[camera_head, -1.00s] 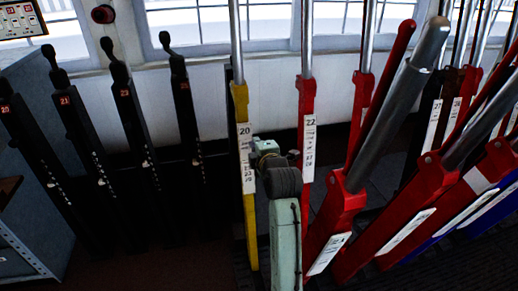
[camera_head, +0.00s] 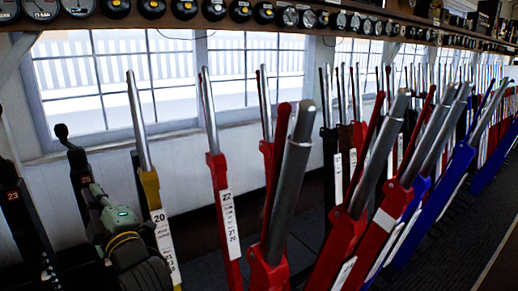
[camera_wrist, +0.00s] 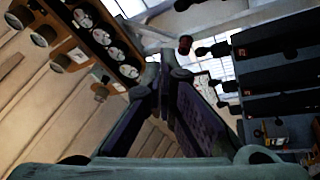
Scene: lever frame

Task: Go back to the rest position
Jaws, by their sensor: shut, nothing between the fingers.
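My gripper (camera_wrist: 163,75) shows in the wrist view with its two dark fingers coming together at the tips. It is shut and holds nothing. In the head view part of my arm (camera_head: 130,245) is at the lower left, in front of the black levers and just left of the yellow lever marked 20 (camera_head: 152,200). The fingers cannot be made out there. The red lever marked 22 (camera_head: 222,200) stands upright to the right of it, apart from my arm.
Several red and blue levers (camera_head: 410,190) run off to the right. A black lever marked 23 (camera_head: 25,225) stands at the left edge. A shelf with round instruments (camera_head: 240,15) runs above the windows. In the wrist view, black levers (camera_wrist: 285,75) are at the right and round dials (camera_wrist: 102,38) at upper left.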

